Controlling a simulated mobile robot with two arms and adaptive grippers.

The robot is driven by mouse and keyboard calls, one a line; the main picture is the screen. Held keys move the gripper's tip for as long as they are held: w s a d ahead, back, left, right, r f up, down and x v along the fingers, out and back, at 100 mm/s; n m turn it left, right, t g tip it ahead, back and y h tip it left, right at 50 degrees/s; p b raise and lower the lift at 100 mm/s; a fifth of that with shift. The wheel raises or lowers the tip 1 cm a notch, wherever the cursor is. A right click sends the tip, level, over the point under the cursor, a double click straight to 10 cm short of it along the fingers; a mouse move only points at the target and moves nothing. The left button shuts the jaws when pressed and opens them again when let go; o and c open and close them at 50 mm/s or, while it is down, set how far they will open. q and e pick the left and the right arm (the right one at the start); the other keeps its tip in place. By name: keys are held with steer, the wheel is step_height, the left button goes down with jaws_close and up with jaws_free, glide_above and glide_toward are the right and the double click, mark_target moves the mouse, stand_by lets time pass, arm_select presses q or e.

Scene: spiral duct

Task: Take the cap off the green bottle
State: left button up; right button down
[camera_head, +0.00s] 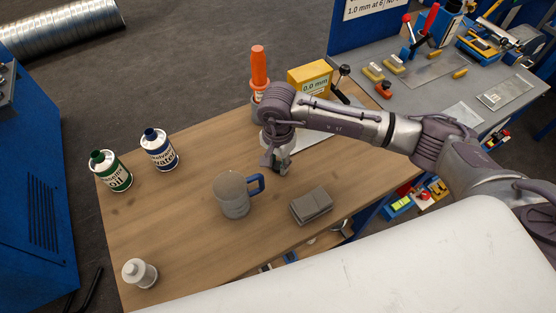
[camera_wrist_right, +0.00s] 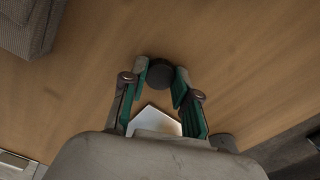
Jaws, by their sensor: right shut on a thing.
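The green bottle (camera_head: 111,172), labelled as oil, stands upright at the left end of the wooden table in the head view. Its dark green cap (camera_head: 97,156) is on top. My right gripper (camera_head: 277,163) is far to the right of it, pointing down over the table beyond the mug. In the right wrist view its teal-padded fingers (camera_wrist_right: 161,78) are shut on a dark round thing (camera_wrist_right: 160,74). I cannot tell what that thing is. My left gripper is not in view.
A blue-and-white bottle (camera_head: 159,150) stands close beside the green one. A grey mug (camera_head: 233,196), a grey block (camera_head: 311,205), a small pale bottle (camera_head: 140,273), an orange-topped bottle (camera_head: 259,68) and a yellow box (camera_head: 309,77) are also on the table. Table between bottles and mug is clear.

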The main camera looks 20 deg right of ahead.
mark_target(278, 165)
steer(key=shift+f, duration=0.15)
steer(key=c, duration=0.9)
jaws_free()
steer(key=shift+o, duration=0.2)
steer(key=shift+r, duration=0.6)
step_height(278, 165, up, 11)
steer(key=b, duration=0.3)
